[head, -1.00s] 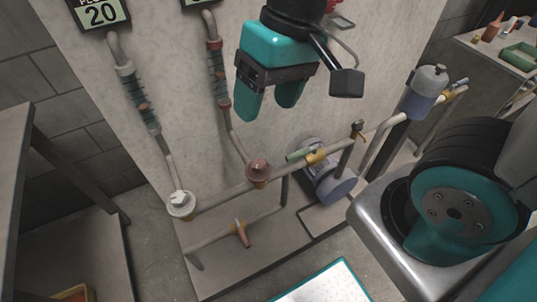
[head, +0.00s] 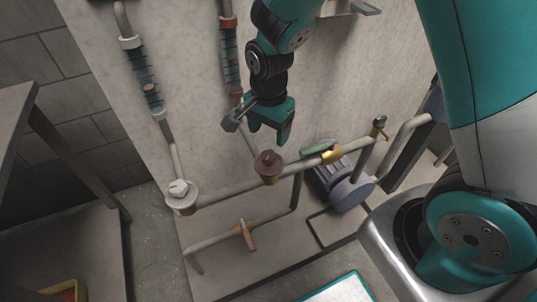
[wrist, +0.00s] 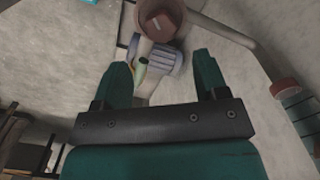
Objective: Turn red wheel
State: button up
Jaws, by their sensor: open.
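The red wheel (head: 268,163) is a small brownish-red knob on top of a pipe fitting, at the foot of the right-hand vertical tube. In the wrist view the red wheel (wrist: 161,19) shows at the top centre, beyond the fingertips. My gripper (head: 269,134) is open and empty, with its teal fingers pointing down just above the wheel in the head view. In the wrist view my gripper (wrist: 163,75) has its fingers spread apart, with the wheel roughly in line with the gap. I see no contact with the wheel.
A white wheel (head: 178,188) sits on the pipe to the left. A yellow valve with a green handle (head: 318,152) and a blue-grey motor (head: 345,185) stand to the right. An orange-handled valve (head: 246,237) is on the lower pipe. A grey table (head: 20,125) stands at the left.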

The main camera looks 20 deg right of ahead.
aim_at(269, 155)
notch_tip(269, 155, down, 8)
jog(key=shift+f+b, duration=0.1)
jog(key=shift+b, duration=0.35)
jog(key=shift+c, duration=0.5)
jog(key=c, duration=0.8)
jog(key=shift+c, duration=0.2)
jog(key=shift+n, duration=0.4)
jog(key=shift+n+p, duration=0.65)
jog(key=shift+n, duration=0.25)
jog(key=shift+n+p, duration=0.45)
jog(key=shift+n, duration=1.05)
